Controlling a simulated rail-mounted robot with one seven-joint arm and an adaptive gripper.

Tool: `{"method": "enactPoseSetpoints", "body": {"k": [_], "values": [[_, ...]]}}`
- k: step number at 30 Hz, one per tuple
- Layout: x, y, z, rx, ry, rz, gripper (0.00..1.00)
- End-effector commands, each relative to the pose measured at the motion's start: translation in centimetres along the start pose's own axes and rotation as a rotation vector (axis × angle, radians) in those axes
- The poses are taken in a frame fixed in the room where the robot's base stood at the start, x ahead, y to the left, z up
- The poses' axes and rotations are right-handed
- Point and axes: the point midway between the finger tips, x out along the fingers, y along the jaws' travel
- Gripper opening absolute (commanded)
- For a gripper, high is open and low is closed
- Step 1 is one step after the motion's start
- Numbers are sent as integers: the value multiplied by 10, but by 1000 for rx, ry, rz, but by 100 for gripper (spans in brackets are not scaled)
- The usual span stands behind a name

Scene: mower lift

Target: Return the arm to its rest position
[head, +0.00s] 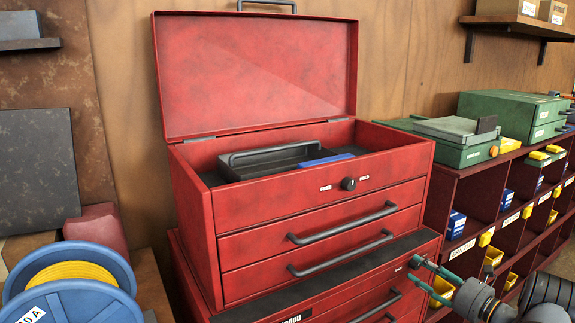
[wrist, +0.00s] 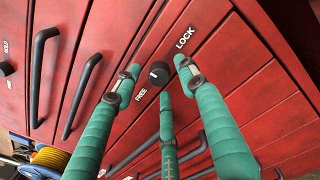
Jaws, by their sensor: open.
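My gripper (head: 418,272) is at the lower right in the head view, in front of the lower red cabinet (head: 265,312). In the wrist view its green fingers (wrist: 160,84) are spread around a dark round knob (wrist: 155,74) on a red front. Labels FREE and LOCK flank that knob. The fingers look empty; whether any tip touches the knob I cannot tell. The arm behind the gripper runs out at the lower right corner.
A red tool chest (head: 330,205) stands on the cabinet with its lid (head: 255,75) raised; a black tray (head: 270,158) lies inside. A shelf unit (head: 470,190) with small bins is at the right. A blue reel (head: 70,285) is at the lower left.

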Motion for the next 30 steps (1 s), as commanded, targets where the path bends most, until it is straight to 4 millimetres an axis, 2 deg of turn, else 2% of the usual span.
{"method": "enactPoseSetpoints", "body": {"k": [1, 5, 9, 13, 30], "values": [[0, 2, 7, 71, -3, 1, 42], [-1, 1, 4, 240, -11, 5, 42], [-17, -1, -1, 235, -12, 3, 42], [-24, -1, -1, 231, -11, 4, 42], [-22, -2, -1, 233, -23, 8, 42]]}}
